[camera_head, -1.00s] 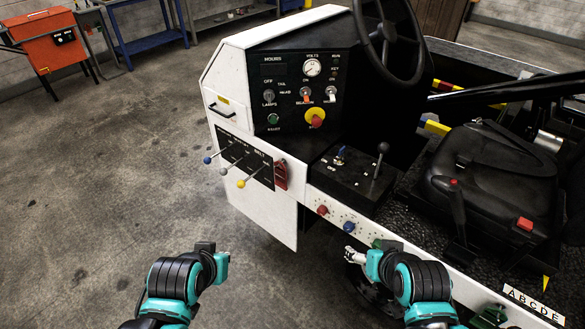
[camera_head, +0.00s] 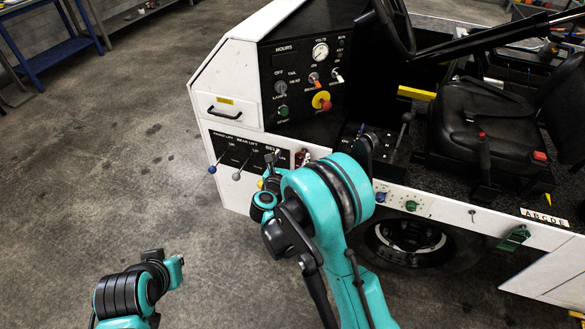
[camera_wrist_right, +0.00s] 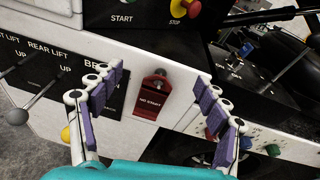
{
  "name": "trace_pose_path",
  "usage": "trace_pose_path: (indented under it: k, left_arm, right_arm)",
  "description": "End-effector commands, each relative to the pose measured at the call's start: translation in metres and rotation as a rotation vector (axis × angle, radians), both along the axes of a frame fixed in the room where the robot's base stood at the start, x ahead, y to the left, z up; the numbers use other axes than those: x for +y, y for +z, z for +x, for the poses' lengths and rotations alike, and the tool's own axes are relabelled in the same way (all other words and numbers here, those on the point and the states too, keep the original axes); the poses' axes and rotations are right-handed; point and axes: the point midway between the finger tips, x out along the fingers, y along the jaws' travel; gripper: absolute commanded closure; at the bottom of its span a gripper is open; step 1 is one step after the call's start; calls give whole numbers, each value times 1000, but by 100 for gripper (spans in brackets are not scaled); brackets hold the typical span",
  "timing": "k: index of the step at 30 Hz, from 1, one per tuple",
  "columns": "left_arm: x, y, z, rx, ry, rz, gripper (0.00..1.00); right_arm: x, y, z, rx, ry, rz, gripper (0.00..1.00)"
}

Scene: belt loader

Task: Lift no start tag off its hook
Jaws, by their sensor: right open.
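The red no start tag (camera_wrist_right: 148,106) hangs flat on the white side panel in the right wrist view. Its upper end is at a small metal hook (camera_wrist_right: 160,72). In the head view only a sliver of the tag (camera_head: 301,157) shows beside my right arm. My right gripper (camera_wrist_right: 160,77) is open, with its purple-padded fingers to either side of the tag and apart from it. In the head view the right gripper (camera_head: 272,165) is at the lever panel, partly hidden by its arm. My left gripper (camera_head: 178,268) is low over the floor, away from the loader; its fingers are unclear.
Lift levers (camera_head: 237,173) stick out left of the tag. A yellow lever knob (camera_wrist_right: 66,135) is close to the left finger in the wrist view. A red-and-yellow stop button (camera_head: 322,101) sits above. The floor (camera_head: 100,180) at left is clear.

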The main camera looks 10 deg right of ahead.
Motion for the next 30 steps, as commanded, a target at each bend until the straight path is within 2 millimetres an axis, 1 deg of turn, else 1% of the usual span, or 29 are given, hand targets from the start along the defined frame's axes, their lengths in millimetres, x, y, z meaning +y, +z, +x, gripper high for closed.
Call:
trace_pose_path:
  k: [1,3,6,8,19,24,30]
  left_arm:
    - [0,1,0,0,0,0,100]
    - [0,1,0,0,0,0,100]
    - [0,-1,0,0,0,0,100]
    - [0,-3,0,0,0,0,100]
    - [0,-18,0,0,0,0,100]
    - [0,-21,0,0,0,0,100]
    - [0,-20,0,0,0,0,100]
  right_arm:
    - [0,-17,-3,8,-33,52,24]
    - [-1,-33,-7,18,-67,103,24]
    - [-4,-45,-7,23,-91,135,24]
    - [-7,-49,-3,25,-95,139,24]
    - [-36,-65,41,25,-93,136,24]
    - [-43,-67,50,24,-92,136,24]
    - [-44,-66,52,24,-90,135,24]
